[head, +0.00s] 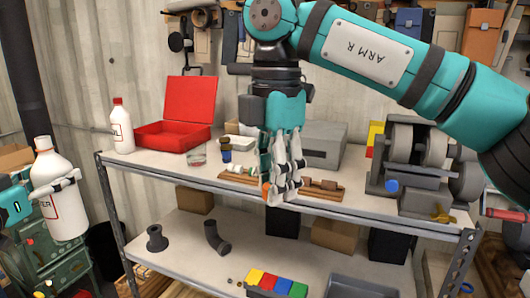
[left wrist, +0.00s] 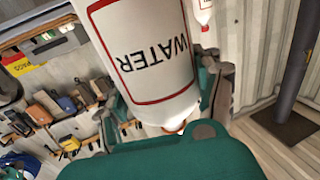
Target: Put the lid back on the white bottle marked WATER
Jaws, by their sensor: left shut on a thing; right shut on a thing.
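The white bottle (head: 64,215) with a red-framed label is upright at the left in the head view, off the shelf. In the left wrist view the bottle (left wrist: 150,60) is large and upside down, and its label reads WATER. My left gripper (head: 56,185) is shut around its body. Its top shows a pale narrow neck with no coloured lid visible. My right gripper (head: 280,192) points down in front of the shelf's front edge, shut on a small orange thing (head: 267,190). The fingers hide most of it, so I cannot tell clearly if it is the lid.
On the upper shelf (head: 140,165) stand a white bottle with a red cap (head: 121,128), an open red box (head: 180,125), a glass (head: 196,156), a grey box (head: 323,145) and a grey machine (head: 415,165). Open space lies between the two grippers.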

